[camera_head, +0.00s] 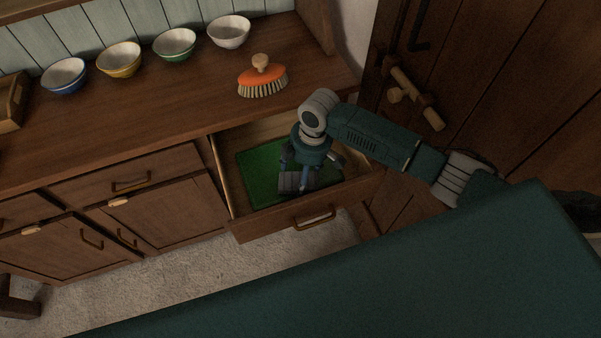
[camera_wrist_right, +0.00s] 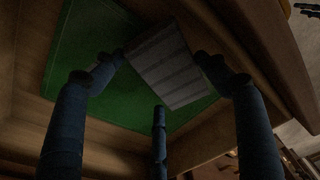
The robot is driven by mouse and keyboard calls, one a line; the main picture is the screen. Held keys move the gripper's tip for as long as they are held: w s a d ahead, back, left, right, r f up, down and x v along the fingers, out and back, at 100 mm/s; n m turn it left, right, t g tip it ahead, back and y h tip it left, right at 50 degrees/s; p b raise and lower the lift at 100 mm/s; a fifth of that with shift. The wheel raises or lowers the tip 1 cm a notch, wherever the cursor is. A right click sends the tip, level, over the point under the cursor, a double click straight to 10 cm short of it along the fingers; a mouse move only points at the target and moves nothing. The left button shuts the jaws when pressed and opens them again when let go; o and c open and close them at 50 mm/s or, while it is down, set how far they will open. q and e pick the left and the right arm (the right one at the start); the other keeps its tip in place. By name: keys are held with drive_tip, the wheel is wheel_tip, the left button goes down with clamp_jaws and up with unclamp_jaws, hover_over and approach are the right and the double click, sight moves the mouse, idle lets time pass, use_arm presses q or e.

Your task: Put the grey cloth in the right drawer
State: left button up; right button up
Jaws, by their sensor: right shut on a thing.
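The right drawer (camera_head: 228,187) is pulled open below the counter, with a green sheet (camera_head: 258,178) lying flat on its floor. The grey cloth (camera_head: 297,183) is a small folded piece inside the drawer's outline, over the green sheet. My right gripper (camera_head: 308,172) reaches down into the drawer and is shut on the grey cloth. In the right wrist view the cloth (camera_wrist_right: 168,66) shows pale stripes between my fingers, with the green sheet (camera_wrist_right: 85,60) behind it. I cannot tell whether the cloth touches the drawer floor. My left gripper is not in view.
An orange brush (camera_head: 262,80) stands on the counter above the drawer. Several bowls (camera_head: 174,45) stand in a row at the back. The drawer's front panel and handle (camera_head: 314,219) are on the near side. A dark wooden door (camera_head: 480,90) is at the right.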

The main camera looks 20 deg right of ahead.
drive_tip(key=shift+f, duration=0.2)
drive_tip(key=shift+f, duration=0.15)
drive_tip(key=shift+f, duration=0.45)
drive_tip(key=o, duration=0.8)
drive_tip(key=shift+r, duration=0.1)
drive_tip(key=r, duration=0.4)
drive_tip(key=d+r, duration=0.1)
drive_tip(key=r, duration=0.8)
drive_tip(key=shift+s+d+b, duration=0.3)
drive_tip(key=shift+d+b, duration=0.05)
